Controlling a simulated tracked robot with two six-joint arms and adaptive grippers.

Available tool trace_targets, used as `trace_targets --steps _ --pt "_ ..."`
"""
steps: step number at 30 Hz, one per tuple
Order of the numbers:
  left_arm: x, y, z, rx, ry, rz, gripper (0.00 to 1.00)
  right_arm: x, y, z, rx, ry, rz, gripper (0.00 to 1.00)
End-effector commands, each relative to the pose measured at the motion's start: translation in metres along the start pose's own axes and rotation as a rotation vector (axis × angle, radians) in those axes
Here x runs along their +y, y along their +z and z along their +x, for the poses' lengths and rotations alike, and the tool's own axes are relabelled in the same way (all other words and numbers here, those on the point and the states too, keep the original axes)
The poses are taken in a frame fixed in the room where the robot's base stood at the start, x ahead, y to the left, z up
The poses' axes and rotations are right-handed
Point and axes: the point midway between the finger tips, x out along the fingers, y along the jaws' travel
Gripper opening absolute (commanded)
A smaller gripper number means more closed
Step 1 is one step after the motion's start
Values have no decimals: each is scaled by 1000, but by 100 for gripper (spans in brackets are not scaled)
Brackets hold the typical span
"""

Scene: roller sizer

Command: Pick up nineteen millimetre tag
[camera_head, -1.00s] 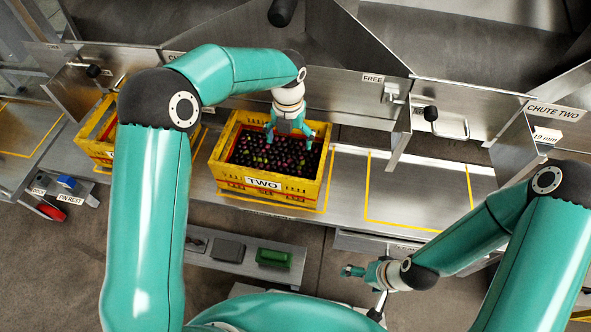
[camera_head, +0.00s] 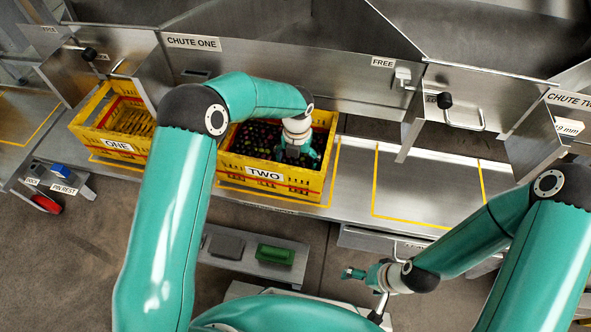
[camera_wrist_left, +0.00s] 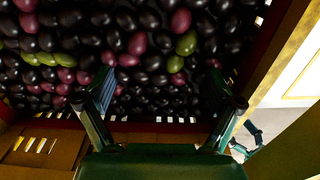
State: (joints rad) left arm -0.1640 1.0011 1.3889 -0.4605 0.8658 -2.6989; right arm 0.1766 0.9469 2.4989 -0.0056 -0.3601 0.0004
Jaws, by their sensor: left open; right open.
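The white tag reading "19 mm" (camera_head: 569,127) is at the far right in the head view, on the metal front below the CHUTE TWO sign. My left gripper (camera_head: 298,153) is open over the right part of the yellow crate TWO (camera_head: 232,176), far left of the tag. In the left wrist view my left gripper (camera_wrist_left: 166,103) has its fingers apart with dark, reddish and green olives (camera_wrist_left: 140,62) beyond them; nothing is held. My right gripper (camera_head: 352,273) is open and empty, low in front of the bench, left of and nearer than the tag.
Yellow crate ONE (camera_head: 92,112) stands left of crate TWO. The yellow-outlined bench area (camera_head: 420,190) right of crate TWO is empty. A handle with a black knob (camera_head: 444,101) sticks out left of the tag. A green block (camera_head: 275,254) lies on a low shelf.

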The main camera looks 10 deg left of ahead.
Motion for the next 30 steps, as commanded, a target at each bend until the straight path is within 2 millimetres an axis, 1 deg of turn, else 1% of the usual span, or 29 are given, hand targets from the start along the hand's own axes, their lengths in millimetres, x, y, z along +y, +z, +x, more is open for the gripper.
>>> trace_targets --steps 1,3,10,11,15,20,22,23,28,30 --pt "0 0 10 2 1 0 92 2 0 5 0 0 0 92" --pt "0 0 15 0 0 0 92 2 0 7 0 0 0 92" --pt "0 0 15 -1 0 0 92 2 0 6 0 0 0 92" --pt "0 0 15 -1 0 0 90 2 0 6 0 0 0 92" --pt "0 0 15 0 0 0 67 2 0 6 0 0 0 92" --pt "0 0 15 0 0 0 40 2 0 6 0 0 0 92" --pt "0 0 15 0 0 0 38 2 0 6 0 0 0 92" --pt "0 0 15 0 0 0 34 2 0 6 0 0 0 92" --pt "0 0 14 0 0 0 34 2 0 5 0 0 0 92" --pt "0 0 11 -1 0 0 34 1 0 4 0 0 0 92"
